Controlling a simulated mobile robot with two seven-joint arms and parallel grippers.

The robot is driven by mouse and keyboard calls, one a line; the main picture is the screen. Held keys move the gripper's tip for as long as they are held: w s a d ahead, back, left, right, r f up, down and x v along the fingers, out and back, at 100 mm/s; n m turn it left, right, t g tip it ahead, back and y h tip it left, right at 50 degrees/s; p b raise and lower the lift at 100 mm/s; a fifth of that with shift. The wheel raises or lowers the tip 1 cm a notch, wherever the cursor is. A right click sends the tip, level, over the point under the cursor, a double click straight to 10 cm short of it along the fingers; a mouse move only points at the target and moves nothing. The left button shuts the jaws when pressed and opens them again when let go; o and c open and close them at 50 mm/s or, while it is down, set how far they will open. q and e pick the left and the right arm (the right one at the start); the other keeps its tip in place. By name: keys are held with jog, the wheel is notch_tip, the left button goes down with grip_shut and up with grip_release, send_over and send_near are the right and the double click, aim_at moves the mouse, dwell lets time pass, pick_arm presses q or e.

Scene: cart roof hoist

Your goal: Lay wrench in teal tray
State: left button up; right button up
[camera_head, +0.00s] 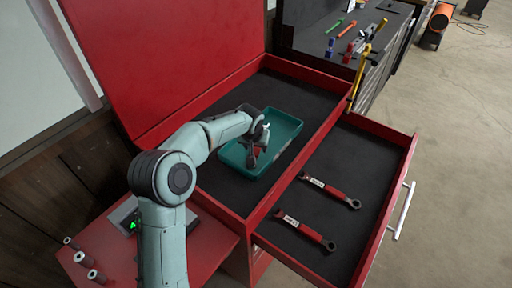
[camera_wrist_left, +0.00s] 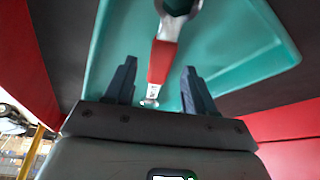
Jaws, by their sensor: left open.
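The teal tray (camera_head: 283,134) sits in the top compartment of the red tool chest. A wrench with a red handle (camera_wrist_left: 163,60) and metal ends lies over the tray floor in the left wrist view. My left gripper (camera_wrist_left: 159,70) is open, with one finger on each side of the wrench handle and a gap on both sides. In the head view my left gripper (camera_head: 257,150) is over the tray and partly hides the wrench. The tray (camera_wrist_left: 235,50) fills much of the wrist view. My right gripper is not in view.
An open drawer on the right holds two more red-handled wrenches, one farther back (camera_head: 332,191) and one nearer (camera_head: 304,231). The raised red lid (camera_head: 165,55) stands at the left. A dark bench (camera_head: 325,32) with several tools is behind.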

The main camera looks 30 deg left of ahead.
pick_arm(q)
jog(key=v, duration=1)
jog(key=shift+s+r, duration=0.2)
jog(key=shift+r, duration=0.1)
